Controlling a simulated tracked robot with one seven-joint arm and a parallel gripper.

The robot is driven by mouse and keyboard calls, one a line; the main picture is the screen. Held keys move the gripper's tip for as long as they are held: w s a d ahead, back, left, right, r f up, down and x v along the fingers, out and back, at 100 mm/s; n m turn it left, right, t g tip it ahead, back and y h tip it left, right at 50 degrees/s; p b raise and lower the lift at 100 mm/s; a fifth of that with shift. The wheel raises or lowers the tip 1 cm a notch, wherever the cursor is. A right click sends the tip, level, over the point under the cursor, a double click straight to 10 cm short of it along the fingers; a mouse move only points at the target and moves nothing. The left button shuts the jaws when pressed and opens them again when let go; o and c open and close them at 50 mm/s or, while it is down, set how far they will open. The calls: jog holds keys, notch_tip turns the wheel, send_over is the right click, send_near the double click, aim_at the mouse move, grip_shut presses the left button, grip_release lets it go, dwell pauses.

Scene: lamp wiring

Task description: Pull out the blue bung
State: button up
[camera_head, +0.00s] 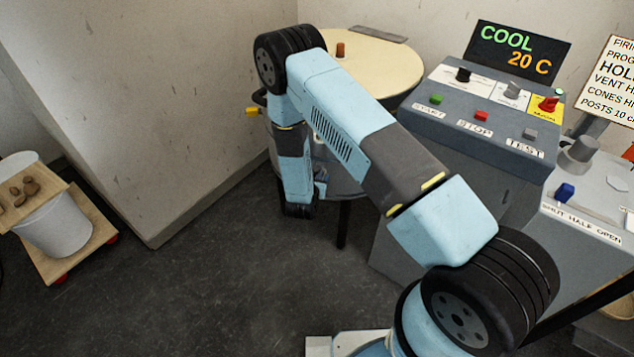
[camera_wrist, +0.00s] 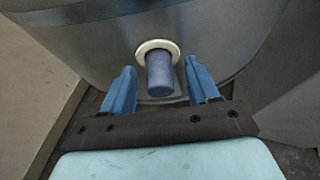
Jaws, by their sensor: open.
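In the wrist view the blue bung (camera_wrist: 159,76) sticks out of a pale round collar (camera_wrist: 148,46) in the side of a grey rounded drum (camera_wrist: 75,40). My gripper (camera_wrist: 161,78) is open, with one blue finger on each side of the bung. I see gaps between the fingers and the bung, and no clear contact. In the head view my arm hides the bung and most of the gripper. The drum, under a round cream top (camera_head: 385,65), shows partly behind my arm.
A grey control panel (camera_head: 480,135) with knobs and a "COOL 20 C" display (camera_head: 515,52) stands close right of the drum. A white bucket (camera_head: 55,228) on a wooden trolley (camera_head: 85,250) is at the left. The dark floor between is clear. A wall runs behind the drum.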

grip_shut()
dwell(1.0)
jog(key=shift+s+a, duration=0.2)
jog(key=shift+s, duration=0.4)
dwell(0.6)
jog(key=s+a, duration=0.2)
jog(key=s, duration=0.7)
jog(key=shift+a, duration=0.25)
dwell(1.3)
jog(key=shift+s, duration=0.1)
